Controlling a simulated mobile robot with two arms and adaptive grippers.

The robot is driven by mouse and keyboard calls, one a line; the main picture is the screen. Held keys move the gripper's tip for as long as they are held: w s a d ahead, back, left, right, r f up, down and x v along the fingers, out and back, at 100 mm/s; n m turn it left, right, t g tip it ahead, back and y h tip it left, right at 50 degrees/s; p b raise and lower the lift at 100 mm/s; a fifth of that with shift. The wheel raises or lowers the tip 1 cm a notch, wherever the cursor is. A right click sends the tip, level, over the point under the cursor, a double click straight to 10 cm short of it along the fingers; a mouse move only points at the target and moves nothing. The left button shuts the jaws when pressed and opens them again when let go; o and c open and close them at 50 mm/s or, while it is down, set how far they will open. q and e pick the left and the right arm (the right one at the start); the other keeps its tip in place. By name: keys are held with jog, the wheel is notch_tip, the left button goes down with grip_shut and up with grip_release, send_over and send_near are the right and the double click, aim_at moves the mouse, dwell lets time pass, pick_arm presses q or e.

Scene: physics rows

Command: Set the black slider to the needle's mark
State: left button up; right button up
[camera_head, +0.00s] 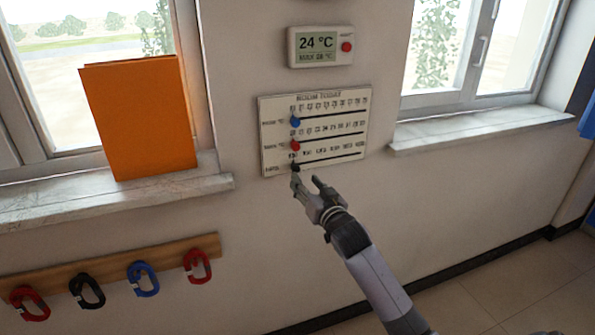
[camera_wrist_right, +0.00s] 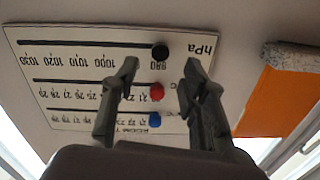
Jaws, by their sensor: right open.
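The white board (camera_head: 314,131) on the wall has three slots with a blue slider (camera_head: 295,121), a red slider (camera_head: 295,146) and a black slider (camera_head: 295,167). All three sit at the left ends of their slots. The black slider is in the lowest row; in the right wrist view it (camera_wrist_right: 160,52) is by the 980 label of the hPa scale. My right gripper (camera_head: 306,182) is open just below the black slider. In the right wrist view its fingertips (camera_wrist_right: 161,68) stand apart, either side of the slider's line. Contact cannot be told. No needle shows in either view.
A display reading 24 °C (camera_head: 316,43) with a red button hangs above the board. An orange panel (camera_head: 140,118) stands on the left sill (camera_head: 60,200). A right sill (camera_head: 480,130) juts out. Coloured clips hang on a wooden rail (camera_head: 112,262) at lower left.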

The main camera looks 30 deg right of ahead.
aim_at(297, 170)
jog(key=x, duration=0.6)
jog(key=shift+w, duration=0.35)
jog(key=shift+c, duration=0.2)
grip_shut()
dwell(0.4)
